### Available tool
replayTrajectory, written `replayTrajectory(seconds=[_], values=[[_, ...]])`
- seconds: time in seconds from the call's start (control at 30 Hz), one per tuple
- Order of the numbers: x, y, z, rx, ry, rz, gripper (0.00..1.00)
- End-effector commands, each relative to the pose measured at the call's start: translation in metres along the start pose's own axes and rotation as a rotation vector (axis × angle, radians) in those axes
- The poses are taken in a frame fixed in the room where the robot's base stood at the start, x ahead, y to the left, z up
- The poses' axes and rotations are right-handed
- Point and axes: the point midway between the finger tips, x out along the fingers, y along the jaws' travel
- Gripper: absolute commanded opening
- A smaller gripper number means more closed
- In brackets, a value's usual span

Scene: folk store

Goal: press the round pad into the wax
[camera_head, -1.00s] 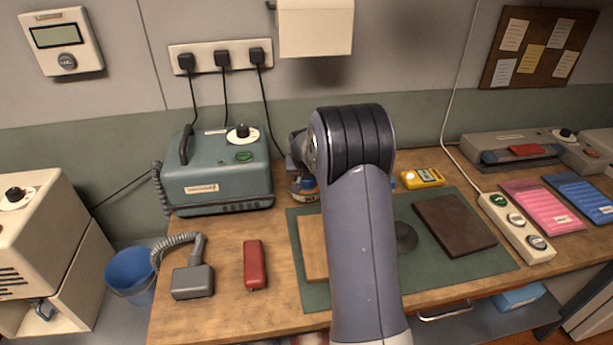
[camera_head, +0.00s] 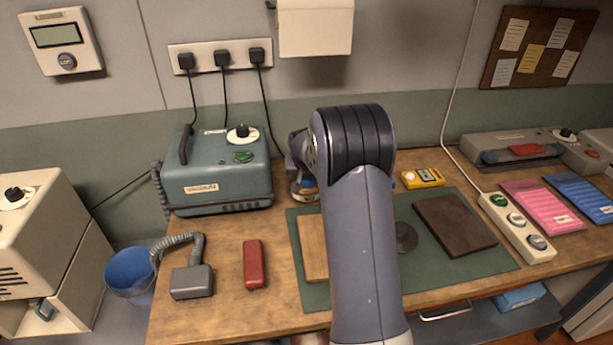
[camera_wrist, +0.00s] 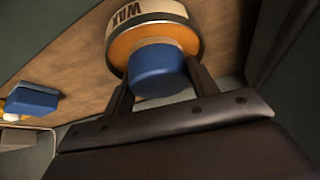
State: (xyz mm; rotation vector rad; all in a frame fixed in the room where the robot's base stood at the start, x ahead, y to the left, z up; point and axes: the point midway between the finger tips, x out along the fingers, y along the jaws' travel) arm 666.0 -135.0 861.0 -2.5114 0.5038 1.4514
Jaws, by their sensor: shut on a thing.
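My gripper (camera_wrist: 160,88) is shut on the blue round pad (camera_wrist: 158,72), with one dark finger on each side of it. The wax tin (camera_wrist: 140,12), with a pale band marked WAX, is right behind the pad in the wrist view. Orange wax (camera_wrist: 122,46) shows around the pad's far end. The pad overlaps the wax, but I cannot tell how firmly they touch. In the head view the tin (camera_head: 306,193) is near the back of the bench, left of my arm. My arm hides the gripper in that view.
A teal machine (camera_head: 215,175) stands left of the tin. A green mat (camera_head: 315,295) bears a light wood board (camera_head: 312,245) and a dark brown board (camera_head: 455,225). A red block (camera_head: 254,265) and a yellow device (camera_head: 422,178) lie on the bench.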

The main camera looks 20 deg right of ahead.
Motion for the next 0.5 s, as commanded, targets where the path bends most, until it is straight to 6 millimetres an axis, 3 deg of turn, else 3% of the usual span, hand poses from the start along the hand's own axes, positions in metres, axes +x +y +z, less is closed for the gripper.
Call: replayTrajectory(seconds=[0.23,0.5], values=[[-0.003,0.000,-0.001,0.000,-0.005,0.001,0.37],[-0.023,0.000,-0.013,0.000,-0.001,0.000,0.37]])
